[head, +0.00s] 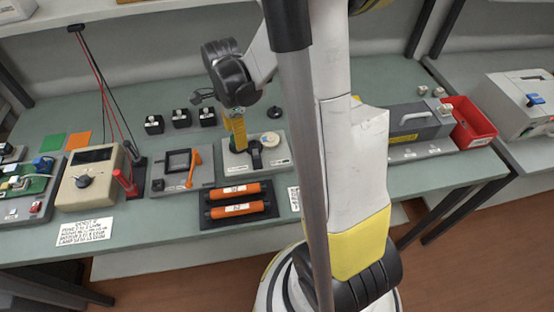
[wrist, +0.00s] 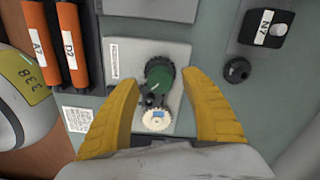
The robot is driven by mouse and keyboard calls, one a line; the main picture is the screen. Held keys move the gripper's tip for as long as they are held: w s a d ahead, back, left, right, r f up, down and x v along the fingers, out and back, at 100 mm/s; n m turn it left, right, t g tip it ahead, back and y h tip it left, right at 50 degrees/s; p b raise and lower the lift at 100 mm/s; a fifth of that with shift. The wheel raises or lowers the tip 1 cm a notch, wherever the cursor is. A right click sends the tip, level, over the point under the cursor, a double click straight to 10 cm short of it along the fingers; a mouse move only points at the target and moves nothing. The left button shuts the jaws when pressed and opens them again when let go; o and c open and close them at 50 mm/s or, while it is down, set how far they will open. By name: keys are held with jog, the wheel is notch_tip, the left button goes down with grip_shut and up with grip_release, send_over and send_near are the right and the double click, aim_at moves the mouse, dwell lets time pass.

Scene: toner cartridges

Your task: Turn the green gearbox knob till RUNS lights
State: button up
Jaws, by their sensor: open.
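The green gearbox knob (wrist: 161,74) has a dark collar and stands on a grey plate (wrist: 178,52) in the wrist view. A cream toothed wheel (wrist: 156,119) with a blue patch sits beside it. My gripper (wrist: 163,80) is open, its yellow fingertips on either side of the knob in the picture, with gaps on both sides. I cannot tell its height above the knob. In the head view my gripper (head: 239,146) is over the left part of the gearbox plate (head: 272,163) and hides part of it. No RUNS light can be made out.
Orange rollers (head: 236,200) lie in a dark tray in front of the gearbox. A frame with an orange handle (head: 192,165) stands left of it. Small black blocks (head: 181,118) and a black round knob (wrist: 237,70) are nearby. A red bin (head: 468,125) is at the right.

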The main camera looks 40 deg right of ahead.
jog(key=n, duration=1)
jog(key=shift+b, duration=0.4)
jog(key=n, duration=1)
jog(key=shift+n, duration=0.3)
jog(key=c, duration=1)
jog(key=m, duration=0.5)
jog(key=shift+b, duration=0.4)
jog(key=m, duration=0.5)
jog(key=shift+m, duration=0.4)
jog(key=m, duration=0.9)
jog(key=shift+m+b, duration=0.3)
jog(key=shift+m, duration=0.1)
